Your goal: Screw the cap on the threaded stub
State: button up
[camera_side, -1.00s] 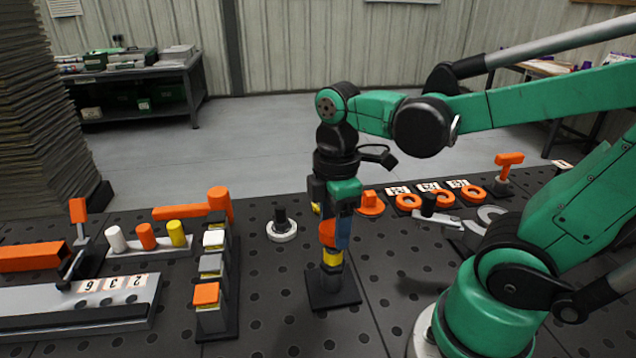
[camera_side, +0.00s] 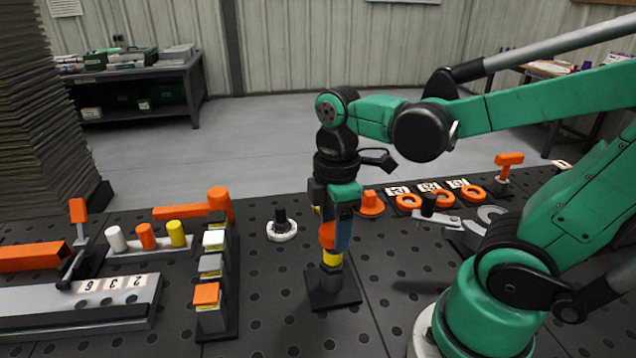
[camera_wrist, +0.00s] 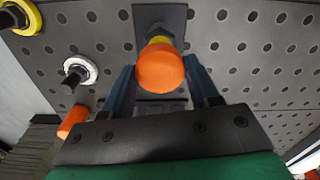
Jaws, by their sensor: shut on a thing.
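The orange cap (camera_side: 327,236) is between the blue fingers of my gripper (camera_side: 336,236), which is shut on it. The cap sits upright at the top of the stub, right above its yellow part (camera_side: 332,258). A grey lower body and a black base plate (camera_side: 346,297) are below that. In the wrist view the orange cap (camera_wrist: 160,68) is between the fingertips, with the stub's plate (camera_wrist: 150,15) behind it. The cap hides most of the stub's top, so I cannot tell how far the thread is engaged.
A black peg on a white ring (camera_side: 282,232) stands left of the stub. A row of blocks (camera_side: 207,295) is further left. Orange rings (camera_side: 441,198) and an orange knob (camera_side: 371,203) lie behind right. Perforated table around the stub's plate is clear.

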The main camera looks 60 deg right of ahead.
jog(key=shift+f, duration=0.9)
dwell(0.6)
jog(key=m, duration=0.3)
dwell(0.4)
jog(key=shift+m, duration=0.3)
jog(key=shift+m, duration=1.6)
jog(key=shift+f+m, duration=0.1)
jog(key=shift+m, duration=1.6)
